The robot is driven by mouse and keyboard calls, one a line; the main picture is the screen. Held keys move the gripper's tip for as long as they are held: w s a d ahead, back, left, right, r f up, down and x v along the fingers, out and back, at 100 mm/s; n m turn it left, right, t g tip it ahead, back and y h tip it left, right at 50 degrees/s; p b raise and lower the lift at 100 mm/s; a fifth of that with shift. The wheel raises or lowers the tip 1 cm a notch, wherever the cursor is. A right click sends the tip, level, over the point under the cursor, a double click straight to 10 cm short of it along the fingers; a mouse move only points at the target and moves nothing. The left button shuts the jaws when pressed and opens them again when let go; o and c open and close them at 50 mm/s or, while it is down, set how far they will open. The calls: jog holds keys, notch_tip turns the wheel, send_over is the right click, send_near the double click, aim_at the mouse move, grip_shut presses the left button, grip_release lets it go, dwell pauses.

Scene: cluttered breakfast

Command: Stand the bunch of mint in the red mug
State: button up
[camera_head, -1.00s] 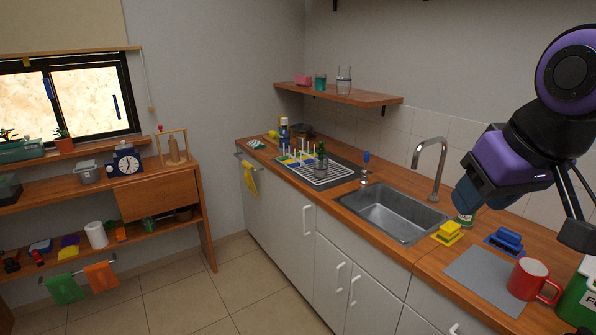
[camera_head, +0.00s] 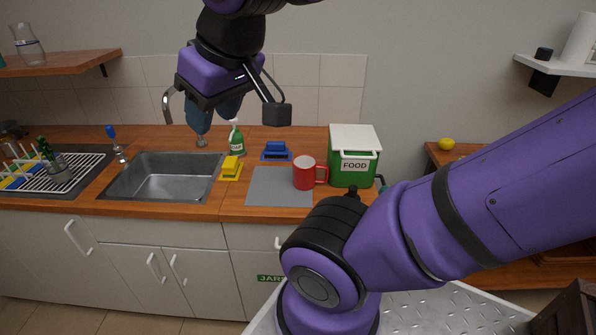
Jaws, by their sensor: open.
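The red mug (camera_head: 304,176) stands upright on a grey mat (camera_head: 265,190) on the counter, its handle to the right. Its inside is too small to make out. A dark green leafy bunch (camera_head: 45,149), which looks like the mint, stands in a small grey holder (camera_head: 58,173) on the drying rack at the far left. My gripper (camera_head: 215,113) is open, with blue fingers pointing down, above the counter behind the sink. It is well to the right of the green bunch and to the left of the mug. Nothing shows between the fingers.
The steel sink (camera_head: 162,178) lies between rack and mug. A yellow sponge holder (camera_head: 231,170), blue brush (camera_head: 276,149) and green soap bottle (camera_head: 236,138) stand near the mat. A green FOOD bin (camera_head: 352,171) is close right of the mug. A blue-handled brush (camera_head: 113,135) stands left of the sink.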

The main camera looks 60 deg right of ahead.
dwell(0.6)
jog(key=o, duration=0.4)
